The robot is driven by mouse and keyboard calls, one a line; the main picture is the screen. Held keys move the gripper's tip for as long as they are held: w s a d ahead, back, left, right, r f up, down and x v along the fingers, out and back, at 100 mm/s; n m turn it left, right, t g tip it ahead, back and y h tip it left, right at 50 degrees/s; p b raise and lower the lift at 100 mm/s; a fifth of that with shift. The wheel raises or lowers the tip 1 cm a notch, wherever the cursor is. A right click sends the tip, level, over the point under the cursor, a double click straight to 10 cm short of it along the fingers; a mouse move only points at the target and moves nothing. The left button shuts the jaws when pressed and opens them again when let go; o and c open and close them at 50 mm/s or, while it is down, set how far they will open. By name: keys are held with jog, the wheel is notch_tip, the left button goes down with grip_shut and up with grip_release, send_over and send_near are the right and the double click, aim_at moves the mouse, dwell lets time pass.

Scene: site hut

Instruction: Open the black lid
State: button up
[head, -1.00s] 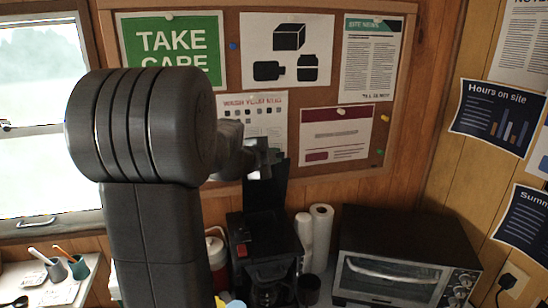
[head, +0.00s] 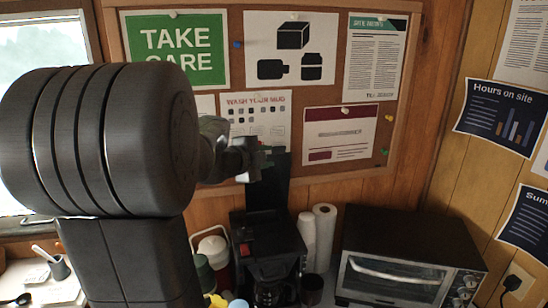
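The black lid (head: 270,186) stands upright, swung up at the back of the black coffee maker (head: 271,235) in the head view. The coffee maker has a red switch on its front, and a dark carafe (head: 270,291) sits low in it. My gripper (head: 256,159) is at the upper left of the raised lid, by its top edge. Its fingers are small and dark against the lid, so I cannot tell whether they are open or touch it. My arm covers the left side of the view.
Two white paper rolls (head: 323,236) and a toaster oven (head: 405,262) stand right of the coffee maker. A dark mug (head: 312,289) is beside it. A red and white jug (head: 218,255) and bottles stand to its left. A pinboard (head: 415,85) hangs behind.

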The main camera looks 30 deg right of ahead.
jog(key=v, duration=0.7)
jog(key=shift+s+a+b, duration=0.2)
jog(key=shift+a+b, duration=0.1)
jog(key=shift+c, duration=0.4)
